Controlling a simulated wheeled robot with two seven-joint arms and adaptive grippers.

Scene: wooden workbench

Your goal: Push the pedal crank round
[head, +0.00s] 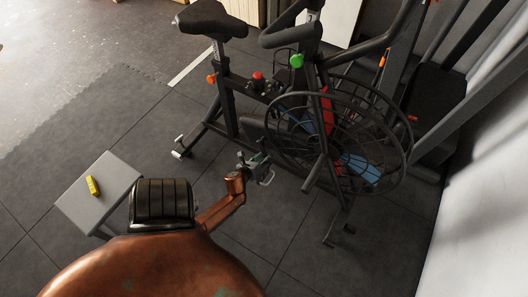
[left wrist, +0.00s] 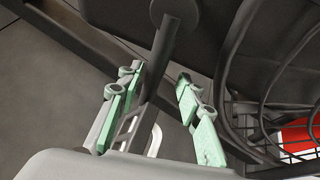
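The pedal crank belongs to a black exercise bike (head: 228,110) with a large caged wheel (head: 385,110). In the left wrist view a dark bar (left wrist: 164,58), which looks like the crank, runs down between my fingers. A pale metal piece, seemingly the pedal (left wrist: 128,132), is below it. In the head view the pale pedal (head: 267,179) shows just beside my left gripper (head: 256,161). My left gripper's green-padded fingers (left wrist: 160,105) are apart, one on each side of the bar, with gaps visible. Contact cannot be told. My right gripper is out of view.
A low grey stand (head: 117,178) with a small yellow object (head: 92,186) is at the left. Another gym machine (head: 437,105) stands behind the bike, near the pale wall (head: 470,200). Dark floor mat (head: 140,110) is clear left of the bike.

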